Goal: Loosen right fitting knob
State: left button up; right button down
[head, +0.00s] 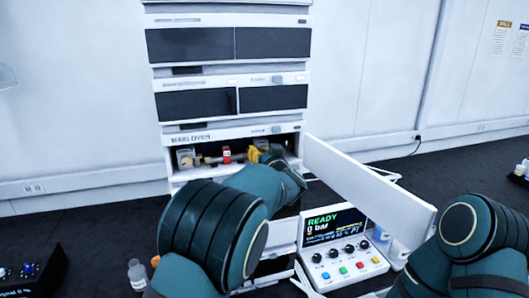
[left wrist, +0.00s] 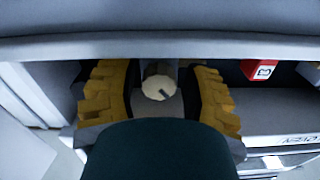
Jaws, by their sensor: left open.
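The right fitting knob (left wrist: 158,86) shows in the left wrist view as a pale round end with a dark slot on a short grey cylinder. My left gripper (left wrist: 160,76) is open, with one yellow ridged finger on each side of the knob and a gap showing on both sides. In the head view my left gripper (head: 262,152) reaches into the right part of the open oven compartment (head: 212,172). There my arm and fingers hide the knob. My right arm shows at the lower right, but its gripper is out of the picture.
A red tag (head: 226,155) is beside the gripper, with brass and pale fittings (head: 187,159) farther left. The open white door (head: 365,185) swings out on the right. A control box (head: 340,255) reading READY stands in front. A small bottle (head: 138,273) is at the lower left.

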pick_arm(q)
grip_shut()
jog(key=shift+n, duration=0.6)
jog(key=shift+d+f, duration=0.1)
jog(key=shift+f, duration=0.05)
dwell(0.7)
grip_release()
jog(key=shift+s, duration=0.1)
jog(key=v, duration=1.2)
